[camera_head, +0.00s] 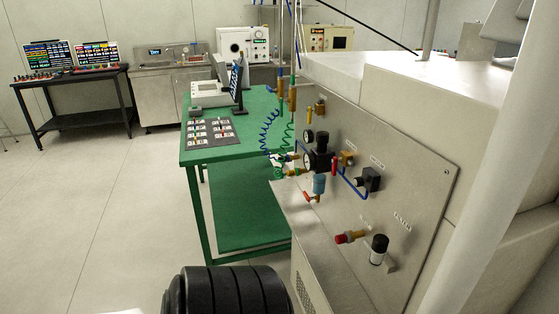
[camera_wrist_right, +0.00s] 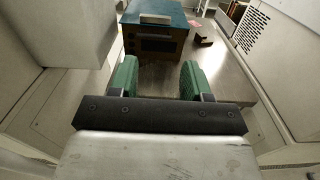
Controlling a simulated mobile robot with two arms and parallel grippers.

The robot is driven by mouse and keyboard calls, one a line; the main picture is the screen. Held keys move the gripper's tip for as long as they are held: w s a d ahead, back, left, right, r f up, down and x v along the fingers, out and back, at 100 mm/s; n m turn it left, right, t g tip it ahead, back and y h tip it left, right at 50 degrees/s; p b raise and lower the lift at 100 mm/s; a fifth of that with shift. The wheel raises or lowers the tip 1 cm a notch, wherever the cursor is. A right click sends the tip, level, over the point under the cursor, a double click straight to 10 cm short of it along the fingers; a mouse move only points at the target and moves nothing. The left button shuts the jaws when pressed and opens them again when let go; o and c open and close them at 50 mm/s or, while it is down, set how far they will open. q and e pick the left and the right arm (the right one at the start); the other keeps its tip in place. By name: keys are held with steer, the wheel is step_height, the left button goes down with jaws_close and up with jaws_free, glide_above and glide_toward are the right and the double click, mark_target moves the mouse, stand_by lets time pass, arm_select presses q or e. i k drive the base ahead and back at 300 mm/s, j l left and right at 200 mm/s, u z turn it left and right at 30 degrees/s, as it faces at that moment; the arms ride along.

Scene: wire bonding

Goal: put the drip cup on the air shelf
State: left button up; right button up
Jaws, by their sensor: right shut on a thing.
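In the wrist view my right gripper (camera_wrist_right: 157,80) shows two green finger pads with a gap between them. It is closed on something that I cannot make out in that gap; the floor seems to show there. My left gripper is not in view. In the head view a small black cylinder with a pale lower part (camera_head: 378,250) stands on a little bracket low on the grey air panel (camera_head: 422,190). I cannot tell whether it is the drip cup or whether that bracket is the air shelf.
The panel carries a black regulator with a blue bowl (camera_head: 319,184), a black block (camera_head: 369,179) and a red-capped brass fitting (camera_head: 350,237). Coiled hoses (camera_head: 270,133) hang beside a green table (camera_head: 258,112). The floor (camera_head: 90,220) at left is clear.

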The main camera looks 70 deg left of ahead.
mark_target(316, 228)
steer(key=k+j+u, duration=0.1)
steer(key=j, duration=0.85)
steer(key=k+j+u, duration=0.1)
steer(key=j, duration=0.85)
steer(key=k+j+u, duration=0.15)
steer(key=j, duration=1.65)
steer(key=i+j+u, duration=0.1)
steer(key=j, duration=0.65)
